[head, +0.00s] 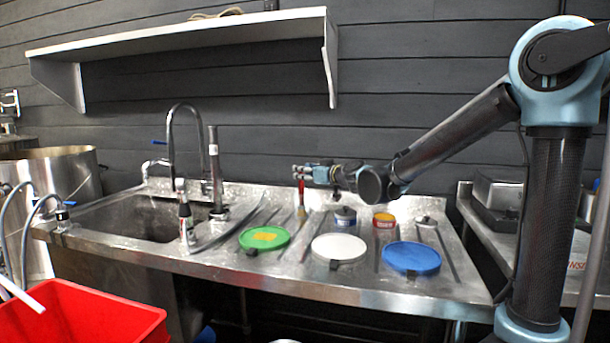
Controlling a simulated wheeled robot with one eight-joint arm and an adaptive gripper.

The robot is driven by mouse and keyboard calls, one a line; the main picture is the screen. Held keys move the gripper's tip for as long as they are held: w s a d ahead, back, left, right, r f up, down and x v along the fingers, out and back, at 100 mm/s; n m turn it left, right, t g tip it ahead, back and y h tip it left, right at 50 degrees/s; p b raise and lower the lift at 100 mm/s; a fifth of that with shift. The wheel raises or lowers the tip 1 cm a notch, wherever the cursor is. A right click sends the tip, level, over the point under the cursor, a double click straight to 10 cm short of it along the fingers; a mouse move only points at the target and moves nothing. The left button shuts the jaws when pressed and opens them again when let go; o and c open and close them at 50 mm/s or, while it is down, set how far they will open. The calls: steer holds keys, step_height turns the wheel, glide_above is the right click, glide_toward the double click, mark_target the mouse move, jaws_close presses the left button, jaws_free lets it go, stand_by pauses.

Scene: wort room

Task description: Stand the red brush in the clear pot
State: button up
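My gripper (299,172) is above the drainboard, its fingers around the upper part of the red brush (301,192). It looks shut on the handle. The brush hangs about upright with its pale bristle end down, close to the steel top; whether it touches is too small to tell. I cannot make out a clear pot for sure. A small greyish pot (345,218) with a dark top stands right of the brush. A small pale, shiny item (427,222) stands farther right, its kind unclear.
A green disc (258,240) with a yellow patch, a white disc (340,247) and a blue disc (412,258) lie along the front. A yellow and red tin (384,221) stands behind. The sink (140,218) and tall faucet (172,130) are left; a shelf (190,35) hangs above.

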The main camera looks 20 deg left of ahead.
steer(key=v, duration=1)
steer(key=shift+d, duration=0.35)
steer(key=shift+s, duration=0.1)
